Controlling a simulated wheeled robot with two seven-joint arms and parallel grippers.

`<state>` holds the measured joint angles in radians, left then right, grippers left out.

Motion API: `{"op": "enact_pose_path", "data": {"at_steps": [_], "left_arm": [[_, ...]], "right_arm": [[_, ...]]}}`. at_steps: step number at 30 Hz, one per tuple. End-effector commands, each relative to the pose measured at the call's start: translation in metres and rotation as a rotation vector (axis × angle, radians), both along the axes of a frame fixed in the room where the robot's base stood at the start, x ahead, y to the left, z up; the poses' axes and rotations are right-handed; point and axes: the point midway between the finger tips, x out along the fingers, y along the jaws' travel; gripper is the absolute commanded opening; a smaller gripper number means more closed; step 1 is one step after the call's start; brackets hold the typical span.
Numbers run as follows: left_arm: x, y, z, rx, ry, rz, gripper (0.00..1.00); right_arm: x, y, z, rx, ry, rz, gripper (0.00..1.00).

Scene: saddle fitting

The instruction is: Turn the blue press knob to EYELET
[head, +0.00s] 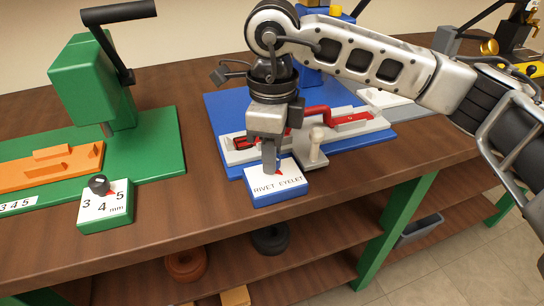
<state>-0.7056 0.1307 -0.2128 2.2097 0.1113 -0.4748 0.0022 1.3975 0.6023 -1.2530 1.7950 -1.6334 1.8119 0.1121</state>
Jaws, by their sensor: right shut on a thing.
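The blue press (218,118) stands on its blue base in the middle of the bench. Its selector block (262,196) at the front edge has a white top plate marked RIVET on the left and EYELET on the right. My right gripper (271,168) points straight down over this plate and is shut on the knob. The fingers hide the knob almost wholly. A small red pointer tip (280,173) shows just right of the fingers, near the start of the word EYELET; its exact aim is hard to tell. My left gripper is not in view.
A green press (85,75) with a black lever and a 3-4-5 mm dial (98,187) stands at left. A red toggle clamp (335,117) and a pale upright peg (316,142) stand close right of my gripper. Bare bench (190,205) lies between the presses.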

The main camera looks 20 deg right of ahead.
Motion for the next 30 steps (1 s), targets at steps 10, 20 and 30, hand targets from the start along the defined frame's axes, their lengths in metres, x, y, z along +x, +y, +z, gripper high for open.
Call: {"op": "enact_pose_path", "data": {"at_steps": [10,20,30], "left_arm": [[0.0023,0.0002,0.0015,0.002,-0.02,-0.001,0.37],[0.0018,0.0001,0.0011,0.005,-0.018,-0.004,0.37],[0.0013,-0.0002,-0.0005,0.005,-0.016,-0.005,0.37]], "right_arm": [[0.0006,0.0002,0.0016,0.002,-0.002,0.075,0.04],[0.0007,0.0002,0.0022,0.002,-0.003,0.079,0.04],[0.0004,0.0002,0.0011,0.002,-0.002,0.078,0.49]]}}
